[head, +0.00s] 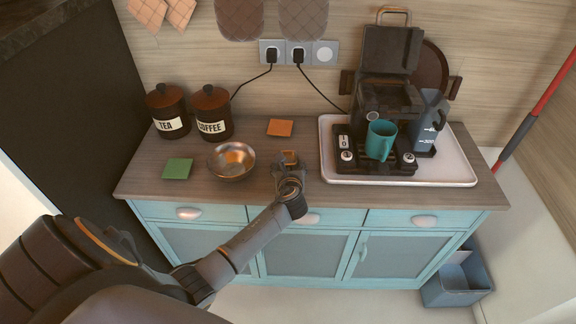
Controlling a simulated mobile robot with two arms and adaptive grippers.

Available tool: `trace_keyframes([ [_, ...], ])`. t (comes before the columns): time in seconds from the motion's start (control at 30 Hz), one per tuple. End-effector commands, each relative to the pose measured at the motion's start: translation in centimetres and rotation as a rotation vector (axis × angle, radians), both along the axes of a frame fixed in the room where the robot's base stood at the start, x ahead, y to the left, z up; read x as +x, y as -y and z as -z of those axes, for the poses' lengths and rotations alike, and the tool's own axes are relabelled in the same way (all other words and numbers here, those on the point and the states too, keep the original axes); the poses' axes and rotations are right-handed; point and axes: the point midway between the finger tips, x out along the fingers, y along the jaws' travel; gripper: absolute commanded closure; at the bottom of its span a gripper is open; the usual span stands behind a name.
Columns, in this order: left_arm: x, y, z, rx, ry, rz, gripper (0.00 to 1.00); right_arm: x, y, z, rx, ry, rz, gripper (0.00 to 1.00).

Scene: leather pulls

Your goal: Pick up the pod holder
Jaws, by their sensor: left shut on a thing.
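My left gripper (289,162) is above the front middle of the wooden counter, between the metal bowl and the white tray. It is shut on the pod holder (290,156), a small coppery-brown thing that is mostly hidden by the fingers. I cannot tell whether the holder still touches the counter. The coffee machine (393,62) stands on the tray with its lid raised. A teal mug (381,139) stands at its front. My right gripper is not in view.
A metal bowl (231,160) is just left of the gripper. Tea (167,110) and coffee (211,112) canisters stand behind it. A green square (177,169) and an orange square (280,128) lie flat. The white tray (456,176) fills the right of the counter (262,195).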

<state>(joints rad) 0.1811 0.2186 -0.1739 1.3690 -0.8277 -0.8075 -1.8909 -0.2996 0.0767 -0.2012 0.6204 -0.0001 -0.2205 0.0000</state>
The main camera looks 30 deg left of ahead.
Motion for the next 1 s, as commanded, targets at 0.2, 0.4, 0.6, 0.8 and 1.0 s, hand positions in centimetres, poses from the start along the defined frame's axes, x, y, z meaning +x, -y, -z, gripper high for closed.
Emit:
trace_keyframes([
  [0.2,0.0,0.0,-1.4,0.001,0.004,0.001,0.65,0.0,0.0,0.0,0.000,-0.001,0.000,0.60],
  [0.4,-1.5,-0.7,-5.1,0.004,0.003,0.000,0.65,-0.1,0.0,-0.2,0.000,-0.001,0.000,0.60],
  [0.6,-4.9,-2.0,-9.4,0.004,0.003,0.003,0.65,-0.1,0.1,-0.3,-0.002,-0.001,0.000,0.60],
  [0.8,-9.2,-3.7,-11.1,0.005,0.000,0.004,0.65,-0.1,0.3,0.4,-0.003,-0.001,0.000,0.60],
  [1.0,-12.0,-4.9,-12.4,0.004,-0.001,0.002,0.65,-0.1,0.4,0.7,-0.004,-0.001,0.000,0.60],
])
